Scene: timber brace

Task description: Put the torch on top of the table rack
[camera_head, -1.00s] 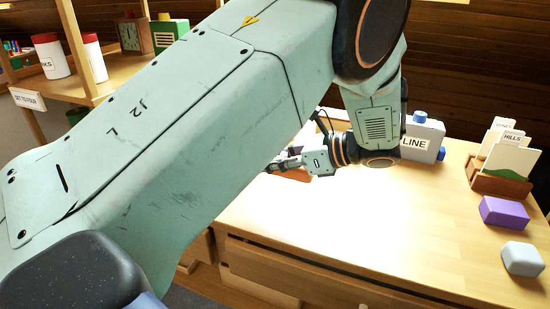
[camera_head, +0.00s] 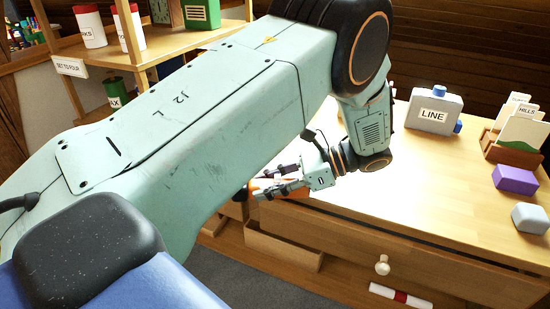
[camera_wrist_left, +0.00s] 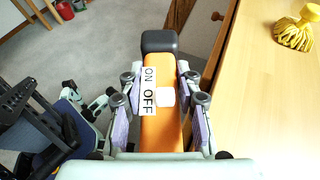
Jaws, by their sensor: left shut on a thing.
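The torch (camera_wrist_left: 160,128) is orange with a black end and an ON/OFF label. My left gripper (camera_wrist_left: 161,76) is shut on the torch, with fingers along both sides. In the head view, my left gripper (camera_head: 278,182) holds the torch (camera_head: 262,187), partly hidden, at the table's near left edge. The wooden rack (camera_head: 508,152) holding upright cards, one marked HILLS, stands on the table at the right, well apart from the gripper. I cannot tell whether this or the shelf unit is the table rack. My right gripper is not seen.
A grey LINE box (camera_head: 433,112) stands at the back of the table (camera_head: 420,190). A purple block (camera_head: 515,180) and a grey block (camera_head: 530,218) lie at the right. A wooden shelf unit (camera_head: 165,46) stands at the left. A yellow brush-like thing (camera_wrist_left: 295,35) is on the table.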

